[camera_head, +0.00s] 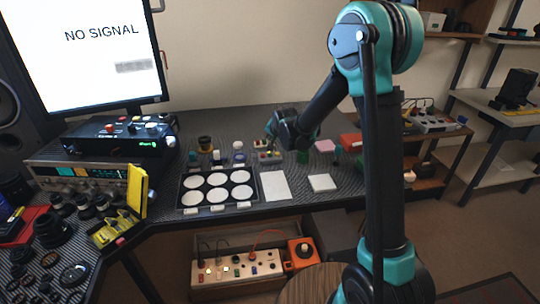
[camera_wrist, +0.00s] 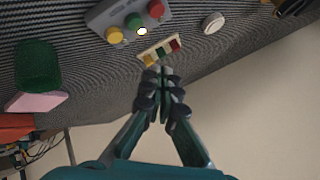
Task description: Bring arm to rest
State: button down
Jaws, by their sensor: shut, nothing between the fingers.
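My arm, teal and black, rises at the right of the head view and reaches down over the table. My gripper (camera_head: 270,133) is above the back part of the table, close to a grey button box (camera_head: 262,154). In the wrist view my gripper (camera_wrist: 163,72) is shut and empty, with its fingertips together. They point at a small cream block with coloured ends (camera_wrist: 158,51). I cannot tell whether they touch it. The grey box with yellow, green and red buttons (camera_wrist: 122,20) lies just beyond that block.
A tray with white discs (camera_head: 207,208), a white sheet (camera_head: 274,186) and a white pad (camera_head: 321,183) lie on the table. A green cup (camera_wrist: 38,66) and a pink block (camera_wrist: 35,102) stand left in the wrist view. A monitor (camera_head: 85,55) stands at the back left.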

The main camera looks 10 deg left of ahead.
jog(key=s+d+r+n+g+h, duration=0.2)
jog(key=s+d, duration=1.3)
jog(key=d, duration=0.3)
jog(key=s+d+f+n, duration=0.1)
jog(key=s+d, duration=0.2)
jog(key=s, duration=0.4)
jog(key=s+d+f+g+h, duration=0.1)
jog(key=s+d, duration=0.3)
jog(key=s, duration=0.4)
jog(key=s+d+f+n+g, duration=0.1)
jog(key=s+d+f, duration=0.2)
jog(key=s, duration=0.4)
jog(key=shift+s+d+f+n, duration=0.2)
jog(key=shift+d+f+n, duration=0.1)
jog(key=shift+d, duration=0.1)
jog(key=shift+a, duration=0.1)
